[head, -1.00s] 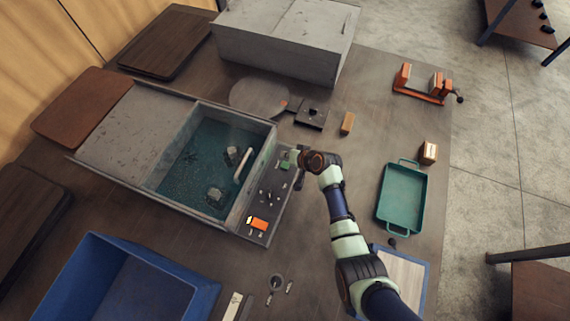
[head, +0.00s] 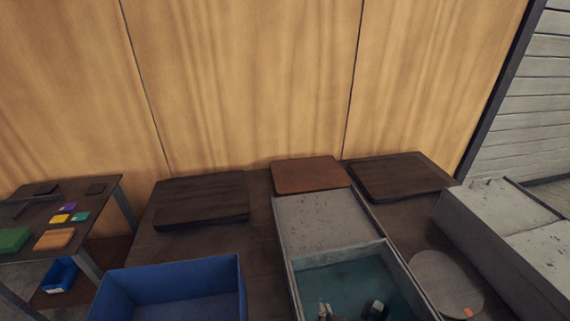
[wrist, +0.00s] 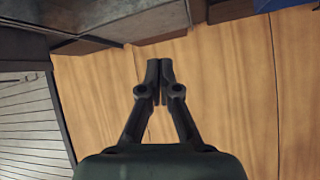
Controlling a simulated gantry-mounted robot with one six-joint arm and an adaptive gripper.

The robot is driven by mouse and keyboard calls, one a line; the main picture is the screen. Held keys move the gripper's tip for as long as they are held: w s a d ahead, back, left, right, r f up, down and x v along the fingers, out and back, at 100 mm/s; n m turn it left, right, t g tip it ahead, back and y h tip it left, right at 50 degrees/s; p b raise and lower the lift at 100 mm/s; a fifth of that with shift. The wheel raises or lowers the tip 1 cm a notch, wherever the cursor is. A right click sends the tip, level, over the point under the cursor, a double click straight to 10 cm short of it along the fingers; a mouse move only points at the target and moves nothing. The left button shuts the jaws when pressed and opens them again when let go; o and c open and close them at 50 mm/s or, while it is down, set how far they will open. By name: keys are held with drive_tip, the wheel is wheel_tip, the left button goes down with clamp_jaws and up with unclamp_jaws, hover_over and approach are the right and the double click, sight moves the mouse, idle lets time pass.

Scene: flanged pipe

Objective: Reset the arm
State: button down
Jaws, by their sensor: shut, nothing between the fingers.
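My gripper (wrist: 160,70) shows in the wrist view with its two dark fingers together at the tips and nothing between them. It points toward the wood-panelled wall (wrist: 225,85), and a dark edge of furniture lies along the top of that view. My arm and gripper are out of the head view.
In the head view, a blue bin (head: 175,293) and a grey basin with teal inside (head: 345,281) stand on the table. Dark boards (head: 200,199) and a reddish-brown board (head: 310,175) lie near the wall. Concrete blocks (head: 505,230) are at right, a side table (head: 60,212) at left.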

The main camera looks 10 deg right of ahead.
drive_tip(key=s+a+r+n+t+y, duration=0.1)
drive_tip(key=s+a+r+n, duration=0.15)
drive_tip(key=a+r, duration=0.35)
drive_tip(key=s+a+r+n+t, duration=0.1)
drive_tip(key=s+a+r, duration=0.25)
drive_tip(key=a, duration=0.45)
wheel_tip(320, 180, up, 21)
drive_tip(key=p, duration=1.9)
drive_tip(key=shift+s+a+r+p, duration=0.15)
drive_tip(key=shift+s+a+p, duration=0.1)
drive_tip(key=shift+p, duration=0.15)
idle(2.9)
